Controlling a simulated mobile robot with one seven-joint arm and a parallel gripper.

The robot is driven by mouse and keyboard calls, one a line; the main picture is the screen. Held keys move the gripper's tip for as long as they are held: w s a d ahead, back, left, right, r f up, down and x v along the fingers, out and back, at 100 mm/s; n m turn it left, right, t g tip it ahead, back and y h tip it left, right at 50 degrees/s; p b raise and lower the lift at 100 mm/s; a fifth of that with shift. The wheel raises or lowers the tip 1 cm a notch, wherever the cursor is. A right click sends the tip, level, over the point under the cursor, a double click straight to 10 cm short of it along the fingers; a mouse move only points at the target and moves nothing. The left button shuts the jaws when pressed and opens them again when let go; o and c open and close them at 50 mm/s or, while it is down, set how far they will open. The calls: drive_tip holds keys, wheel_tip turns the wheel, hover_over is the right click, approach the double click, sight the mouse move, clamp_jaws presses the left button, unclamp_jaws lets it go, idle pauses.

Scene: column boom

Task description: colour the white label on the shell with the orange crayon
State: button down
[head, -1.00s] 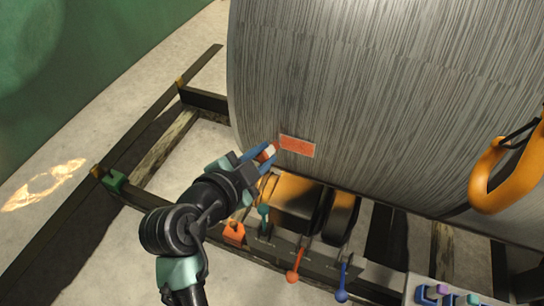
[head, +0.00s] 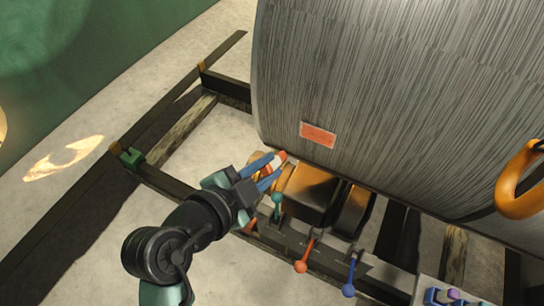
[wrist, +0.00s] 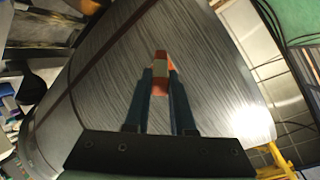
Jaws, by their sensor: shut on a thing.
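The shell (head: 400,90) is a large grey streaked cylinder; it also fills the middle of the wrist view (wrist: 105,75). Its label (head: 318,135) near the lower left edge now looks orange across nearly all its face, with a thin paler rim. My gripper (head: 272,165) is shut on the orange crayon (head: 281,157), which has a pale band. It is below and left of the label, and the crayon tip looks apart from it. In the wrist view the crayon (wrist: 161,60) stands between the blue fingertips; I cannot make out the label there.
An orange roller (head: 308,190) sits under the shell, close right of my gripper. Teal, red (head: 301,266) and blue (head: 349,290) knobbed levers stand below. A dark frame rail (head: 180,188) runs beneath. An orange hook (head: 518,185) hangs at right. Open floor lies at left.

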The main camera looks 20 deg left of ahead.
drive_tip(key=shift+s, duration=0.1)
drive_tip(key=shift+s, duration=1.45)
drive_tip(key=shift+f, duration=0.1)
